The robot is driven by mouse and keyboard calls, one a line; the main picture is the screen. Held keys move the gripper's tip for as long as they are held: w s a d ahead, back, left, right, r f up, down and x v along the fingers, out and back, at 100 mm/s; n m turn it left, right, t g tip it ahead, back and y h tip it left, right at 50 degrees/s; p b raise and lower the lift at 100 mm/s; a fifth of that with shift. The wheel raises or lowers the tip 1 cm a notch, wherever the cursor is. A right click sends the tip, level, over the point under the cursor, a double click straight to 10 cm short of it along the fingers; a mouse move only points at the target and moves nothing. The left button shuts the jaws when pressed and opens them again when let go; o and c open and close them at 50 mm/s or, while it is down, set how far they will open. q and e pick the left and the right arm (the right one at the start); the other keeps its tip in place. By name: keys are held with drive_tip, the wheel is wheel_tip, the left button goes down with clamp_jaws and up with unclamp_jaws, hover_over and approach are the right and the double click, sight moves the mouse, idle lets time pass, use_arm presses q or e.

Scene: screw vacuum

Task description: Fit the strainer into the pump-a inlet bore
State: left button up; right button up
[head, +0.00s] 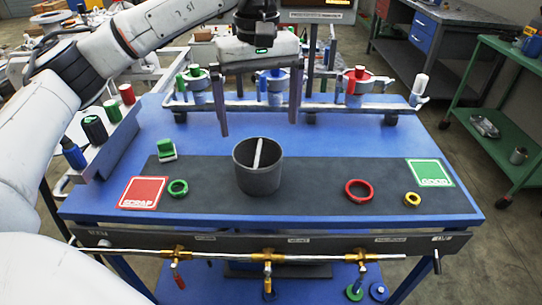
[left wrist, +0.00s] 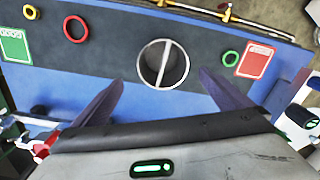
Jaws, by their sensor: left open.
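A dark grey cylindrical cup (head: 258,178) stands upright on the dark mat, with a pale bar across its open top. It also shows in the left wrist view (left wrist: 141,66). I cannot tell whether it or a part in it is the strainer. Green (head: 197,82), blue (head: 274,82) and red (head: 356,82) ringed fittings stand on the rack behind; no label tells me which is pump-a, and no bore shows clearly. My left gripper (head: 258,128) points down, open and empty, above and behind the cup; its fingers also show in the left wrist view (left wrist: 162,80). My right gripper is out of view.
On the mat (head: 318,172) lie a green ring (head: 178,188), a red ring (head: 359,191), a yellow ring (head: 412,199), a red scrap card (head: 144,193) and a green card (head: 431,173). A green block (head: 166,150) is at left. A pipe with brass valves (head: 268,256) runs along the front.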

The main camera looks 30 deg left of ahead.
sight(258, 152)
use_arm(q)
drive_tip(key=f, duration=0.3)
drive_tip(key=shift+s+f, duration=0.35)
drive_tip(key=shift+f, duration=0.25)
drive_tip(key=f, duration=0.4)
drive_tip(key=shift+a+f, duration=0.2)
drive_tip(key=shift+f, duration=0.35)
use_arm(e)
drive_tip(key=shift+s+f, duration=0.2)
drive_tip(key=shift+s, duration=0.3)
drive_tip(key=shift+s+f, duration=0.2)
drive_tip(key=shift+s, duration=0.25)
use_arm(q)
drive_tip(key=shift+c, duration=0.2)
drive_tip(key=c, duration=1.1)
drive_tip(key=shift+w, duration=0.1)
drive_tip(key=shift+c, duration=0.4)
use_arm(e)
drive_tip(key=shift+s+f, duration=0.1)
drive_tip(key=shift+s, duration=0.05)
use_arm(q)
drive_tip(key=shift+r, duration=0.1)
